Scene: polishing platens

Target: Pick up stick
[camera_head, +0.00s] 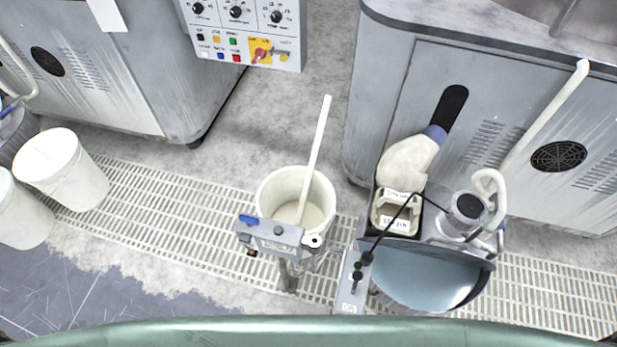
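A long pale stick (317,145) leans in a white bucket (268,196) near the middle of the head view. Its lower end is inside the bucket, over a pale content. Its upper end sticks out past the far rim and points up and slightly right. A grey device with a blue part (270,232) stands at the near side of the bucket and covers part of its front. Neither of my grippers shows in the view, and nothing is seen touching the stick.
Right of the bucket, a grey cart holds a blue-grey basin (428,280), a black-handled brush (452,105) and a hose-fitted canister (466,210). Grey machine cabinets (385,110) stand behind. Open floor grating (150,215) lies between.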

